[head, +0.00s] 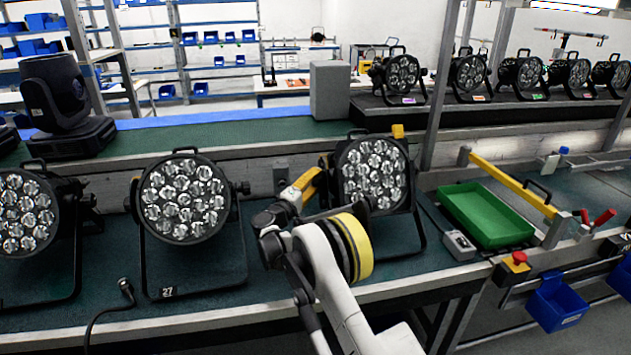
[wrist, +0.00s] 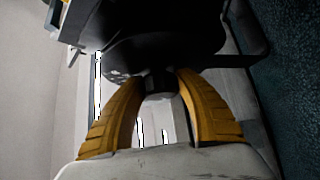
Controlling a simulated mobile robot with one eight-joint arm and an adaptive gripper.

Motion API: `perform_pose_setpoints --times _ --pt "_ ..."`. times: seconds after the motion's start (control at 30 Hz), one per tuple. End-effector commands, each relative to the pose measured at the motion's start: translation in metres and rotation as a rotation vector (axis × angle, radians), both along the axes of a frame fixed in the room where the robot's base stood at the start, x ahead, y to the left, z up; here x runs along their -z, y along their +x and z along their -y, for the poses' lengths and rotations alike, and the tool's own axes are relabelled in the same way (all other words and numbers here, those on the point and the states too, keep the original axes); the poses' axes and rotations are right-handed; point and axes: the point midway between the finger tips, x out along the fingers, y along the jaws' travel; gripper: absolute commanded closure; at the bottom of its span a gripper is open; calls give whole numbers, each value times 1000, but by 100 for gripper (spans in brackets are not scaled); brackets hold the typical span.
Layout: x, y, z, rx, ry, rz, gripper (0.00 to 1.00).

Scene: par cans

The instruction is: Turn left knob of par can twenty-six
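A black par can (head: 372,175) with several clear lenses stands on the bench, right of the one labelled 27. Its number label is hidden behind my arm, so I cannot read it. My gripper (head: 316,176) is at this can's left side, with its yellow fingers pointing at the housing. In the wrist view, the dark left knob (wrist: 158,84) sits between the two yellow fingertips, under the dark can body (wrist: 150,45). The fingertips (wrist: 159,77) appear to touch the knob on both sides, with no clear gap. In the head view the knob is hidden by the fingers.
Par can 27 (head: 184,200) stands to the left, with another par can (head: 28,212) at the far left. A green tray (head: 485,215) and a small grey box (head: 459,245) lie to the right. A loose cable (head: 124,290) hangs over the front edge.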

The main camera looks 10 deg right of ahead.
Motion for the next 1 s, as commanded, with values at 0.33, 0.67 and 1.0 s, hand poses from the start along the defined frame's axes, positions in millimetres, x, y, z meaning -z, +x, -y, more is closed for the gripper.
perform_pose_setpoints --times 0.33,0.67,1.0 --pt "-1 0 0 0 -1 -4 91" --pt "-3 0 0 -1 0 -118 91" --pt "-6 0 0 0 0 -412 91"
